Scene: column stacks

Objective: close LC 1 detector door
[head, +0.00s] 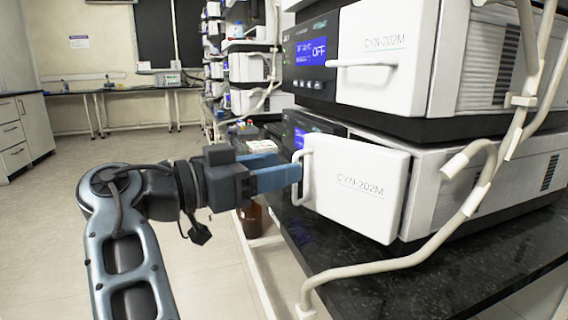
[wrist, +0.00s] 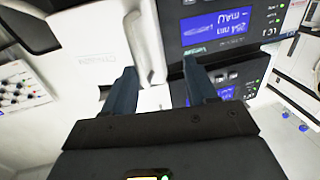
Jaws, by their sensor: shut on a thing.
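The white detector door (head: 355,185) marked CYN-202M on the lower unit stands ajar, its left edge swung out from the unit's front. Its pale vertical handle (head: 306,178) is on the left edge. My gripper (head: 296,173), with blue fingers, reaches in from the left and is shut on this handle. In the wrist view the fingers (wrist: 160,70) stand on either side of the handle (wrist: 146,40). The exact contact is partly hidden. Part of the lower unit's blue display (head: 299,136) shows behind the door's edge.
Pale tubes (head: 470,200) hang in front on the right. The black bench top (head: 330,240) lies below. A brown bottle (head: 252,218) stands beneath my gripper. The floor at left is clear.

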